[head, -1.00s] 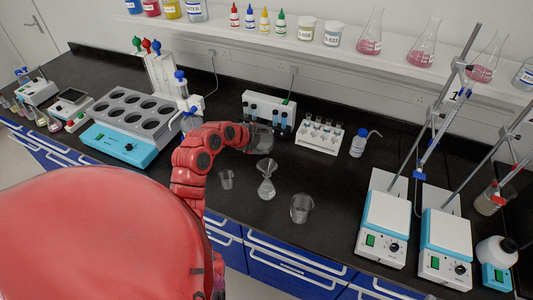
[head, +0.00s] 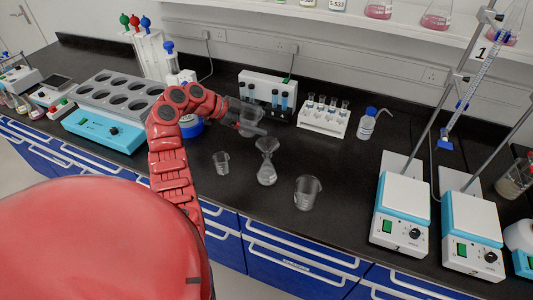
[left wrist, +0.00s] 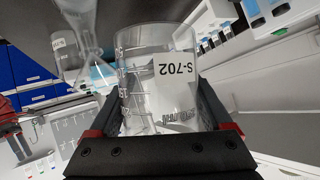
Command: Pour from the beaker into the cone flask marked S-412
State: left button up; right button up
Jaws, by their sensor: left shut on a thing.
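My left gripper (head: 246,128) is shut on a clear glass beaker (head: 252,118), just behind a cone flask (head: 266,172) and a little to its left. In the left wrist view the beaker (left wrist: 150,100) stands between the dark fingers (left wrist: 160,115) and bears the label S-702, upside down in that picture. The beaker looks roughly upright in the head view. The cone flask stands on the black bench with a wide funnel-like top; I cannot read any mark on it. Glassware resembling it shows at the top left of the left wrist view (left wrist: 85,40). My right gripper is not in view.
A small beaker (head: 221,163) stands left of the flask and a larger one (head: 307,194) to its right. A vial rack (head: 324,117), wash bottle (head: 367,124) and hotplates (head: 402,215) stand further right. The bench front is close to these beakers.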

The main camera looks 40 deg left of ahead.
pick_arm(q)
jog(key=shift+n+h, duration=0.6)
jog(key=f+b, duration=0.2)
jog(key=a+f+b, duration=0.1)
jog(key=f+b, duration=0.1)
jog(key=shift+a, duration=0.2)
jog(key=shift+w+a+n+h+b, duration=0.1)
jog(key=shift+a+n+h+b, duration=0.25)
jog(key=shift+b, duration=0.9)
